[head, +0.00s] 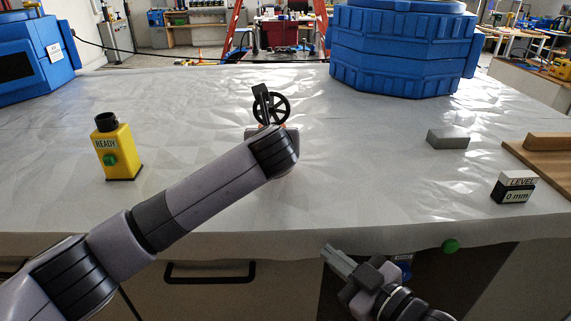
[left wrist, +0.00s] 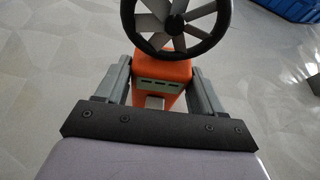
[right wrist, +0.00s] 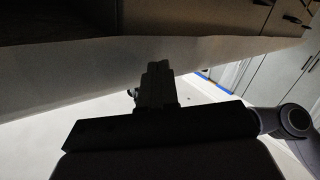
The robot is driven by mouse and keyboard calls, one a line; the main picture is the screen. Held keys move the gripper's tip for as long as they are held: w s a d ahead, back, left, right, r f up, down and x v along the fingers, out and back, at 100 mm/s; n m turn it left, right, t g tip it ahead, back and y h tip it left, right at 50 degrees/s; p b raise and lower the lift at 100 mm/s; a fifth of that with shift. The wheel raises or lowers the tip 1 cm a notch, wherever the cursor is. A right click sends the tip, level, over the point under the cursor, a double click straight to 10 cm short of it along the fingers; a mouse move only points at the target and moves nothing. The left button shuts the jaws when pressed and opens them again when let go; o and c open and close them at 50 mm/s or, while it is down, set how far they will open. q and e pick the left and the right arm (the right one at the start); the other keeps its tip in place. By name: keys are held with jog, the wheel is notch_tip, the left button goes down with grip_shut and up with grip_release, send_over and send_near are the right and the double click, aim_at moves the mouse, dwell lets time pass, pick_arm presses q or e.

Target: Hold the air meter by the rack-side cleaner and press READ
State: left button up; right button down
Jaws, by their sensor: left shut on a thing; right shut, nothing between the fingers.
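The air meter has a black fan wheel (head: 283,108), which also shows in the left wrist view (left wrist: 178,40), and an orange body (left wrist: 165,72) with a small pale panel. My left gripper (left wrist: 160,75) is shut on the orange body, its fingers on either side. In the head view my forearm hides most of this grip. A READ button cannot be made out. Two blue machines stand at the back, one octagonal (head: 400,50) and one at left (head: 30,55); I cannot tell which is the rack-side cleaner. My right gripper (head: 335,258) is shut and empty at the table's front edge, also in its wrist view (right wrist: 157,75).
A yellow READY box (head: 118,150) with a green button stands at left on the grey-covered table (head: 350,170). At right are a grey block (head: 448,139), a LEVEL gauge (head: 512,188) reading 0 mm and a wooden piece (head: 550,160).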

jog(key=r+n, duration=0.1)
jog(key=a+r+n+y, duration=0.1)
jog(key=r, duration=0.1)
jog(key=w+r+n, duration=0.1)
jog(key=shift+w+a+r+y, duration=0.1)
jog(key=shift+a+r+y, duration=0.1)
jog(key=shift+y, duration=0.1)
jog(key=w+r+n, duration=0.1)
jog(key=n, duration=0.3)
jog(key=w+r+n+y, duration=0.1)
jog(key=r+n, duration=0.1)
jog(key=n, duration=0.3)
jog(key=w+r+n+g, duration=0.1)
jog(key=w+n, duration=0.1)
jog(key=n, duration=0.2)
jog(key=shift+d+r, duration=0.2)
jog(key=shift+d, duration=0.15)
jog(key=shift+w, duration=0.1)
jog(key=x, duration=1)
jog(key=shift+a, duration=0.15)
jog(key=shift+w, duration=1.9)
jog(key=shift+w, duration=0.15)
